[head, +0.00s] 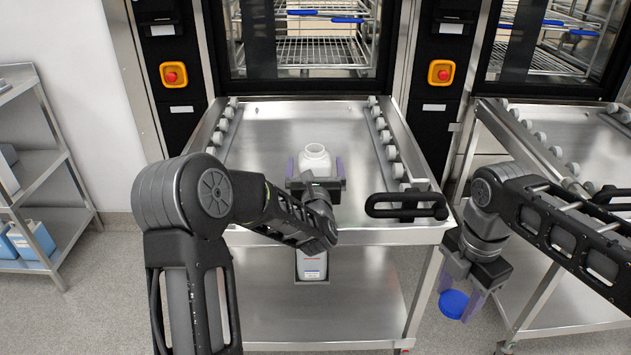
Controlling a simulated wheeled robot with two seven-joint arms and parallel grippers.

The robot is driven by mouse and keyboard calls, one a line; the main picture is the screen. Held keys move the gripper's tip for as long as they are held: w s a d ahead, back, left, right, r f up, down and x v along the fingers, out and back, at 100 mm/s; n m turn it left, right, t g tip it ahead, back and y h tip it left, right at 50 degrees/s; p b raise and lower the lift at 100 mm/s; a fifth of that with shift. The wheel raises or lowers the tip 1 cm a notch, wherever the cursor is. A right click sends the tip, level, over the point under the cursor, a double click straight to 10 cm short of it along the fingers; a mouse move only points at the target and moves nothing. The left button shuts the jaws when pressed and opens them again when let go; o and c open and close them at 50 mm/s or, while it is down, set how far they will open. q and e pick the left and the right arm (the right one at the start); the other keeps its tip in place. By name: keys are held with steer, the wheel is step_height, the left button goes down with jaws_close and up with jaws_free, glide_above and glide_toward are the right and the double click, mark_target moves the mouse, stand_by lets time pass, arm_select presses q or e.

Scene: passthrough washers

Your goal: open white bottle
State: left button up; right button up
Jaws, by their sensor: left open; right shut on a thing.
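The white bottle (315,158) stands upright with its round mouth uncovered, seen above the tabletop of the steel cart. My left gripper (315,167) is open, with its purple fingers on either side of the bottle. My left wrist hides what is below the neck. A white labelled surface (312,266) shows under my wrist; I cannot tell whether it belongs to the same bottle. My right gripper (459,301) is shut on a blue cap (453,303), held low between the two carts, apart from the bottle.
The steel cart (270,130) has rollers along both sides and a black handle (406,205) at its front right. A second cart (570,140) stands to the right. Washers with racks stand behind. A shelf (40,170) with blue containers is at the left.

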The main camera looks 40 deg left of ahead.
arm_select(q)
steer(key=v, duration=0.7)
steer(key=shift+b, duration=0.3)
arm_select(e)
steer(key=shift+f, duration=0.35)
